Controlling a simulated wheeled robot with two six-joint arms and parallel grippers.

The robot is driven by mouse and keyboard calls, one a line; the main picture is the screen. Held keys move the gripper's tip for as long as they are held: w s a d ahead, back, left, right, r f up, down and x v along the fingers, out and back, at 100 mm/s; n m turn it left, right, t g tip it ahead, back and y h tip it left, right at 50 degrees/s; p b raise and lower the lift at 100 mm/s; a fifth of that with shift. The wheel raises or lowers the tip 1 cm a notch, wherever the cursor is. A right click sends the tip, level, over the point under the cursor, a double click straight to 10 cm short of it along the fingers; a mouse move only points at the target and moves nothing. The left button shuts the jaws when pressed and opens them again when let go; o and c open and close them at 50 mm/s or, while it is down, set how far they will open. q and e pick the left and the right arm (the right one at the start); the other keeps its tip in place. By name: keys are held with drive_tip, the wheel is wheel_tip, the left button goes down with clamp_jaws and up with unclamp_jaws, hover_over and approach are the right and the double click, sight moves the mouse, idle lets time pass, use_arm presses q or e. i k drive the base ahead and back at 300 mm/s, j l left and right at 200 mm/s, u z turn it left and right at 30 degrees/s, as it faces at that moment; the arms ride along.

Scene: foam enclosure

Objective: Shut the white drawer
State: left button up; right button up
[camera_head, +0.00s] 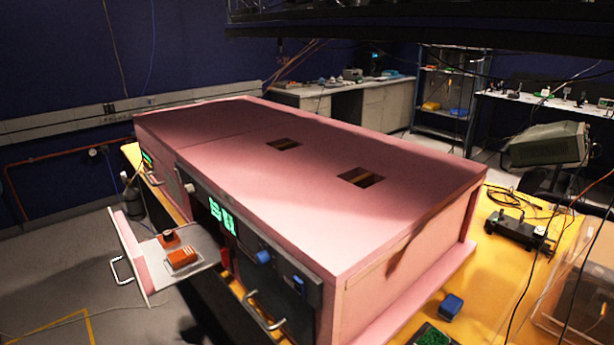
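An open drawer (150,262) sticks out to the left from the front of the large pink foam enclosure (300,170). It has a pale pinkish-white front panel, a metal handle (121,271) and a light grey tray. An orange-red block (183,257) and a small dark-topped red item (168,238) lie in the tray. The drawer's inner end meets the dark opening in the enclosure front. Neither of my grippers shows in the head view, so their positions and states are hidden.
The enclosure stands on a yellow table (487,290). Its front carries a green lit display (222,214) and another handle (265,312). A blue block (451,306), a green board (432,337) and a black device (518,232) lie to the right. Open floor lies left of the drawer.

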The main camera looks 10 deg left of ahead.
sight(147, 260)
drive_tip(key=j+u, duration=0.2)
drive_tip(key=u, duration=0.2)
drive_tip(key=j+u, duration=0.2)
drive_tip(key=u, duration=0.15)
drive_tip(key=j+u, duration=0.15)
drive_tip(key=u, duration=0.25)
